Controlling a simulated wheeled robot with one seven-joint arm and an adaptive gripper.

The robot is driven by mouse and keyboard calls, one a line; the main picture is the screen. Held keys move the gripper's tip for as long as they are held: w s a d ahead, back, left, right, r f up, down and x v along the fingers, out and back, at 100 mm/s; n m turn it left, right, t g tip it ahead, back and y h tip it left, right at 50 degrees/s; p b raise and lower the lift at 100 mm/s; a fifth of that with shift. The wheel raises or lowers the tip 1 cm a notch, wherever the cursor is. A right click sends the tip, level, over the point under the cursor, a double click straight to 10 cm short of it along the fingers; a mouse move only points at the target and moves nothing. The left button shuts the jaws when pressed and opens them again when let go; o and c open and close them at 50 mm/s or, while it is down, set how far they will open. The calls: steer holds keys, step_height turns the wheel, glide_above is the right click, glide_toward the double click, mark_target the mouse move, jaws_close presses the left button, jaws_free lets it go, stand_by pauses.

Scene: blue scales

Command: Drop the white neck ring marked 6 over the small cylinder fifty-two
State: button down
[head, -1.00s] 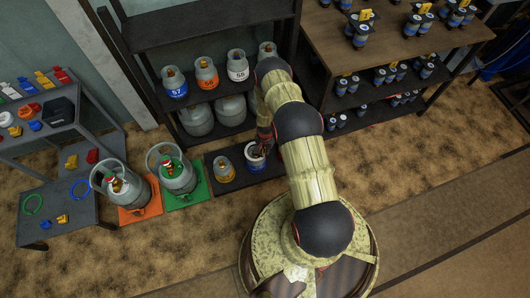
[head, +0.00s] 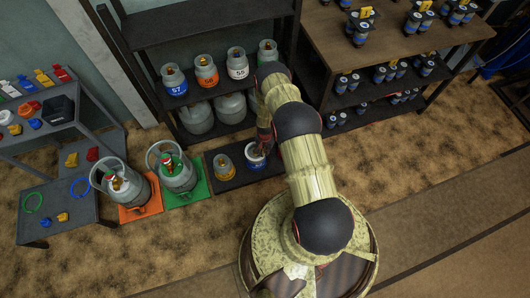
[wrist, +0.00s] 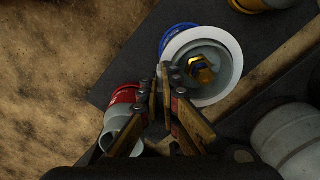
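The small cylinder (head: 258,164) with a blue band stands at the right on the dark mat. Its number cannot be read. In the wrist view the same blue-banded cylinder (wrist: 222,78) has a brass valve on top. The white neck ring (wrist: 217,35) shows around its upper part, slightly off-centre; its mark cannot be read. My gripper (wrist: 167,72) has its fingers close together at the ring's left edge, seemingly pinching it. Whether the ring rests on the cylinder cannot be told. My arm hides part of this in the head view.
A yellow-banded small cylinder (head: 224,168) stands to the left on the dark mat (head: 238,183). A red-banded cylinder (wrist: 124,97) is close by my fingers in the wrist view. Grey cylinders stand on green (head: 200,190) and orange (head: 143,212) mats. A dark shelf rises behind.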

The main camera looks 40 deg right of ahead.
steer(key=c, duration=2)
jaws_free()
steer(key=shift+o, duration=0.2)
steer(key=shift+r, duration=0.1)
steer(key=shift+r+p, duration=2.15)
steer(key=shift+r, duration=1.5)
